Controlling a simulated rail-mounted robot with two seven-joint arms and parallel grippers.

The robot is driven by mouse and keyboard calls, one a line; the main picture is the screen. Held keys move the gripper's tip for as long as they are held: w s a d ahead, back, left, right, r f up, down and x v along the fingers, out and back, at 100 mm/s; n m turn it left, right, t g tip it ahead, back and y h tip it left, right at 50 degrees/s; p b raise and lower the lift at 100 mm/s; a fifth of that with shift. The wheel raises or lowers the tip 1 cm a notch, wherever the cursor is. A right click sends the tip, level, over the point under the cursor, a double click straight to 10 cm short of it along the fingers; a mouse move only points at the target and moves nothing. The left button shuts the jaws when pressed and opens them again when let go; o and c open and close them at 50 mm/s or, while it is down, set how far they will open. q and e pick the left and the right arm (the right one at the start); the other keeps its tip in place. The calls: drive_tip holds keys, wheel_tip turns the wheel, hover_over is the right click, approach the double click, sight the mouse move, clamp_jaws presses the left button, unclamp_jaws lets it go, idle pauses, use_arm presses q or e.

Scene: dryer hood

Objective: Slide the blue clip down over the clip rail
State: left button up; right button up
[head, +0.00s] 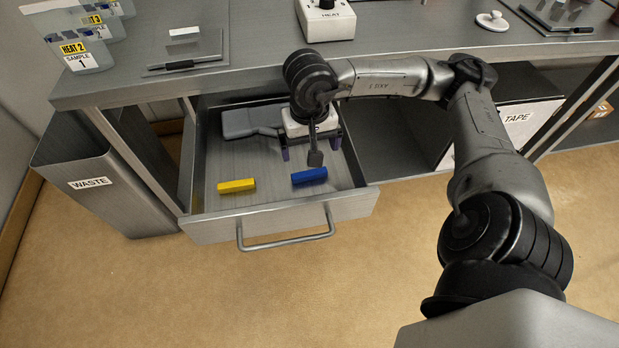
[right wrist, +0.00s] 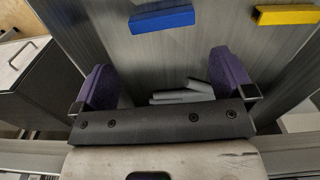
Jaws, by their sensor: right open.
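The blue clip (head: 309,175) is a short bar lying on the floor of the open drawer (head: 274,217), towards its front right. It also shows in the right wrist view (right wrist: 162,19), ahead of the fingers. My right gripper (head: 310,148) is over the drawer, behind the blue clip and apart from it. Its purple fingers are spread wide with nothing between them, as the right wrist view (right wrist: 165,82) shows. I cannot make out the clip rail for sure in either view. My left gripper is not in view.
A yellow clip (head: 236,185) lies left of the blue one. A grey tool (head: 250,121) lies at the drawer's back. Above is the bench top (head: 250,72), with sample bags (head: 84,52) and a heat control box (head: 325,20). A waste bin (head: 100,185) stands left of the drawer.

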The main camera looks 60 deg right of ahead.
sight(308, 170)
drive_tip(key=shift+f+b, duration=0.4)
drive_tip(key=shift+f, duration=1)
wheel_tip(308, 170, down, 5)
drive_tip(key=b, duration=0.3)
drive_tip(key=shift+a+f+b, duration=0.1)
drive_tip(key=shift+b, duration=0.2)
drive_tip(key=shift+w, duration=0.1)
drive_tip(key=shift+c, duration=0.2)
drive_tip(key=shift+c, duration=0.8)
drive_tip(key=c, duration=0.4)
